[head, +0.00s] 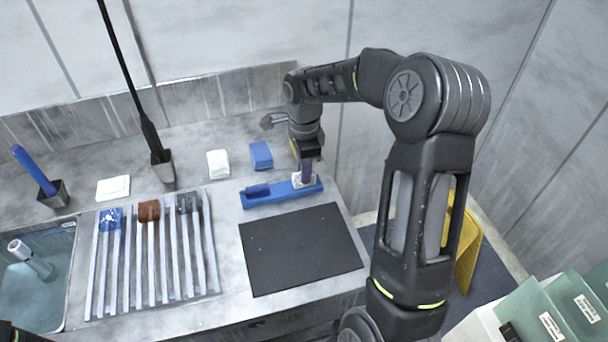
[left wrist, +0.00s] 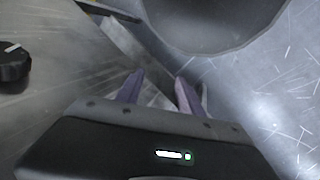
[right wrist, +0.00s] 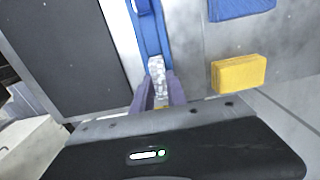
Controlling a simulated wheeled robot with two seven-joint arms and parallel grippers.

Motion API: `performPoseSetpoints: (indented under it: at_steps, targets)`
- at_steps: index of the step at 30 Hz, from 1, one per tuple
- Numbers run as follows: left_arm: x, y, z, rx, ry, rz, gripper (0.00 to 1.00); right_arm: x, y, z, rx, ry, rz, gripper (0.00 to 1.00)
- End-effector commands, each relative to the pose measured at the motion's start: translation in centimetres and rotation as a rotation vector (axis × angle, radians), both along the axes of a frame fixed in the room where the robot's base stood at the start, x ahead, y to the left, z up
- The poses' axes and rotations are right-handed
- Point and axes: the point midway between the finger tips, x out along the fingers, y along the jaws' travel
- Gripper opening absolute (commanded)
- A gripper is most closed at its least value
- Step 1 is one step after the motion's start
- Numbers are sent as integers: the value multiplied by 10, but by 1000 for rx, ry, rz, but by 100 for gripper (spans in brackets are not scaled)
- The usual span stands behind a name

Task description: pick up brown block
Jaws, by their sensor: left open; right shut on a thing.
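The brown block (head: 149,210) sits on the slatted rack (head: 155,285), between a blue block (head: 110,219) and a grey block (head: 187,203). My right gripper (head: 304,175) is well to the right of it, over the blue tray (head: 262,200). In the right wrist view my right gripper (right wrist: 158,82) is shut on a white-grey speckled piece (right wrist: 157,66) at one end of the tray. I cannot tell whether the piece touches the tray. My left gripper (left wrist: 158,84) is open and empty in the left wrist view; the brown block is not seen there.
A black mat (head: 300,248) lies in front of the tray. A white pad (head: 218,163) and a blue pad (head: 261,155) lie behind. A yellow sponge (right wrist: 238,73) lies beside the right gripper. A sink (head: 40,290) is left of the rack.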

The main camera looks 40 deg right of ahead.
Motion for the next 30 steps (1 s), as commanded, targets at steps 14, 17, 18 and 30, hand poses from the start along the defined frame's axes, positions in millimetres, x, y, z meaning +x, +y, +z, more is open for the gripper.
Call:
performPoseSetpoints:
  at_steps: [14, 17, 18, 30]
  targets:
    - [2, -1, -13, -4, -6, -1, 44, 1, 0, 81, 0, -4, 0, 0]
    - [2, -1, -14, -4, -6, -2, 44, 0, 0, 87, 0, -2, 0, 0]
    - [2, -1, -14, -4, -6, -2, 44, 0, 0, 87, 0, -2, 0, 0]
    - [2, -1, -13, -4, -6, -1, 44, 0, 0, 87, 0, -1, 0, 0]
